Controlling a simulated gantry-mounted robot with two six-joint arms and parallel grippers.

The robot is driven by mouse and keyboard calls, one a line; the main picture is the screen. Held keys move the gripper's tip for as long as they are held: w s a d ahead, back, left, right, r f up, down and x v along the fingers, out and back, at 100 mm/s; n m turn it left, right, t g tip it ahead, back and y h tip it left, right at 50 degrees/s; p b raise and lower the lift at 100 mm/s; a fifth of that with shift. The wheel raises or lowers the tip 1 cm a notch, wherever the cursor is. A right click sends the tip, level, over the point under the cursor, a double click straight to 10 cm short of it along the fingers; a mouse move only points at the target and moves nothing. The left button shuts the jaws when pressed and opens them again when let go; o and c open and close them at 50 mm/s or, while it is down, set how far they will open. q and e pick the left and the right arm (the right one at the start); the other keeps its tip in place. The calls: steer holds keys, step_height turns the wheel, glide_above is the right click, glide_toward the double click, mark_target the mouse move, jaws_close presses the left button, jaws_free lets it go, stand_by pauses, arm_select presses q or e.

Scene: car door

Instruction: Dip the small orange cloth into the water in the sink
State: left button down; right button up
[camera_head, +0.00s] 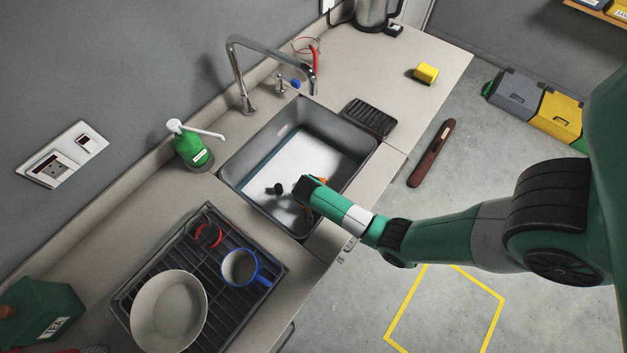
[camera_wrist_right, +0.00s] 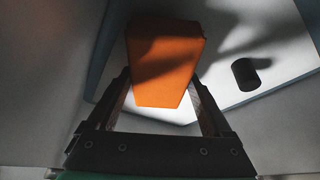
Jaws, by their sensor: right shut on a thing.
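The small orange cloth (camera_wrist_right: 165,60) is a folded block between the fingers of my right gripper (camera_wrist_right: 160,95), which is shut on it. In the head view, my right gripper (camera_head: 305,188) reaches over the near edge into the grey sink (camera_head: 238,203), and a bit of orange shows beside it. A bright, pale surface with a bluish edge (camera_head: 297,155) covers the sink bottom. I cannot tell whether it is water, or whether the cloth touches it. My left gripper is not in view.
A small black cylinder (camera_wrist_right: 245,74) stands in the sink near the cloth. The faucet (camera_head: 238,75) arches over the sink's far side. A green soap bottle (camera_head: 193,150) stands at left. A drying rack (camera_head: 225,308) holds a bowl (camera_head: 168,310) and a blue-rimmed mug (camera_head: 240,268).

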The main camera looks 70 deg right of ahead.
steer(key=shift+s+f, duration=0.1)
steer(key=shift+f, duration=0.1)
steer(key=shift+f+b, duration=0.8)
steer(key=shift+f, duration=0.95)
steer(key=r+p, duration=0.2)
steer(key=p, duration=0.1)
steer(key=r+p, duration=0.5)
steer(key=shift+s+a+r+p, duration=0.2)
steer(key=shift+s+p, duration=0.1)
steer(key=shift+p, duration=0.1)
steer(key=shift+w+d+r+b, duration=0.1)
steer(key=shift+w+r+b, duration=0.05)
steer(key=shift+r+b, duration=0.6)
steer(key=shift+r, duration=0.1)
